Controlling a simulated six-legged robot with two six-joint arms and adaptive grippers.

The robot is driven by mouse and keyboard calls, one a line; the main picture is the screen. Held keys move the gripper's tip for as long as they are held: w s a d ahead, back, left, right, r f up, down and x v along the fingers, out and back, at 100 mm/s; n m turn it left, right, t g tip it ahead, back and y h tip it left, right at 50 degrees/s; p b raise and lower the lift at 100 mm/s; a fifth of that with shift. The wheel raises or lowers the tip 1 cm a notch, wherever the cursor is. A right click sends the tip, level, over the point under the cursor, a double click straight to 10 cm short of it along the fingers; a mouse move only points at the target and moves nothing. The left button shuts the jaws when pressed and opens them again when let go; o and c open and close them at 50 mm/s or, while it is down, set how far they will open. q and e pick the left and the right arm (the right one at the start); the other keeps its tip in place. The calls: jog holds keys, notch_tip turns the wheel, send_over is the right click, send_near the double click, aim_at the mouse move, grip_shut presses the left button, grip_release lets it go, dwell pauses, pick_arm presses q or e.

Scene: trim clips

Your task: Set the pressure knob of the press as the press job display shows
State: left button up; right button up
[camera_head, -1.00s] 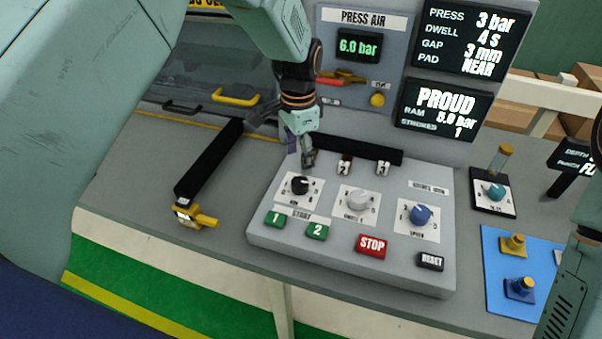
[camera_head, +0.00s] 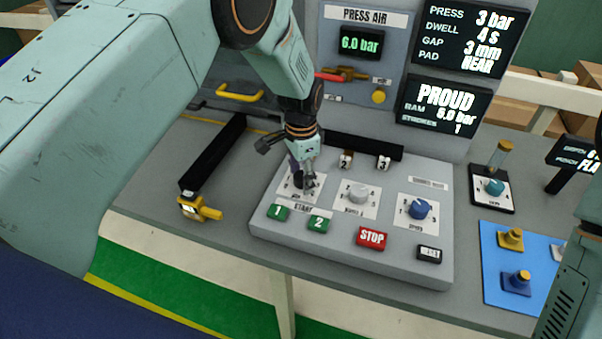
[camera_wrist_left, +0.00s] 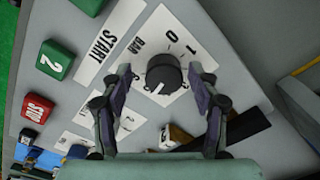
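The black pressure knob (camera_head: 299,181) sits on a white scale plate at the left of the press control panel (camera_head: 340,253). In the left wrist view the black knob (camera_wrist_left: 163,74) has a white pointer line towards the lower left, beside a plate marked BAR. My left gripper (camera_head: 305,177) is over the knob and partly hides it. In the left wrist view its open fingers (camera_wrist_left: 160,70) stand on either side of the knob with gaps. The press job display (camera_head: 470,38) reads PRESS 3 bar. My right gripper is out of view.
A white knob (camera_head: 358,194) and a blue knob (camera_head: 420,209) sit to the right. Green START buttons (camera_head: 318,224), a red STOP button (camera_head: 371,238) and a black button (camera_head: 429,254) line the front. The press air display (camera_head: 361,44) reads 6.0 bar.

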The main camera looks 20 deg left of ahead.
pick_arm(q)
jog(key=shift+c, duration=0.7)
jog(key=shift+w+a+f, duration=0.2)
jog(key=shift+w+f, duration=0.05)
jog(key=shift+w, duration=0.1)
jog(key=c, duration=0.4)
jog(key=shift+s+d+r, duration=0.1)
jog(key=shift+r, duration=0.05)
jog(key=c, duration=0.3)
jog(key=shift+c, duration=1.1)
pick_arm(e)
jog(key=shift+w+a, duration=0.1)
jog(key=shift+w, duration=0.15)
